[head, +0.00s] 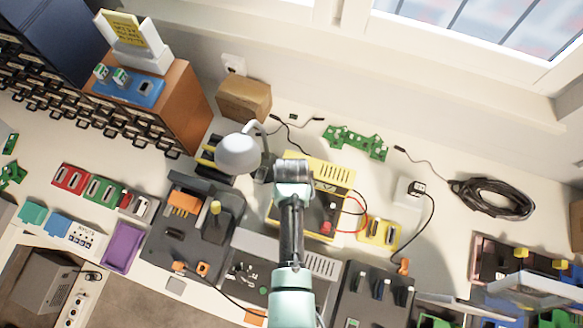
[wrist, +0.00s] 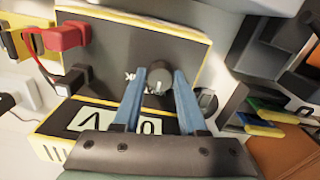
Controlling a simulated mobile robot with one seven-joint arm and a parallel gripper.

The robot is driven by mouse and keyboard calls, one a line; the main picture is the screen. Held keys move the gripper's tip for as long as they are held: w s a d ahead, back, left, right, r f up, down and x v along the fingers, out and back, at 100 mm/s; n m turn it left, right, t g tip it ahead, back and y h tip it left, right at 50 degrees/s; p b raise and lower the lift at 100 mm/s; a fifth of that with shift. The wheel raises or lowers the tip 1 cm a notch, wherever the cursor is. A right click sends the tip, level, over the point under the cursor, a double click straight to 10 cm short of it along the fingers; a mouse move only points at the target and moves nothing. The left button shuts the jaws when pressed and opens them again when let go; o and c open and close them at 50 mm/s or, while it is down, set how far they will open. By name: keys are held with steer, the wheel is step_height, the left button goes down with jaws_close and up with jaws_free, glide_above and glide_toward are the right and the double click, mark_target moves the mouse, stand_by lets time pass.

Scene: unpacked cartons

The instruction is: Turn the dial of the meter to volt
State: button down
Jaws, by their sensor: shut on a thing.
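The meter (head: 336,172) is a yellow-edged black box on the workbench, partly hidden under my arm in the head view. In the wrist view the meter's black face (wrist: 112,62) fills the middle, with pale panels showing large dark characters near my gripper's base. The dial (wrist: 159,77) is a round dark knob with a light pointer mark and small white lettering beside it. My gripper (wrist: 159,80) has its two blue fingers on either side of the dial and is shut on it. The fingertips are hidden in the head view.
A red plug (wrist: 66,36) with a red lead sits on the meter, and a yellow socket block (head: 379,231) stands to its right. A lamp (head: 238,153) leans close to my wrist on the left. Green circuit boards (head: 355,142) and a coiled black cable (head: 492,198) lie behind.

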stand_by(0.3)
steer(key=shift+c, duration=2.3)
jaws_free()
steer(key=shift+r, duration=0.1)
step_height(320, 180, up, 13)
steer(key=shift+b, duration=0.4)
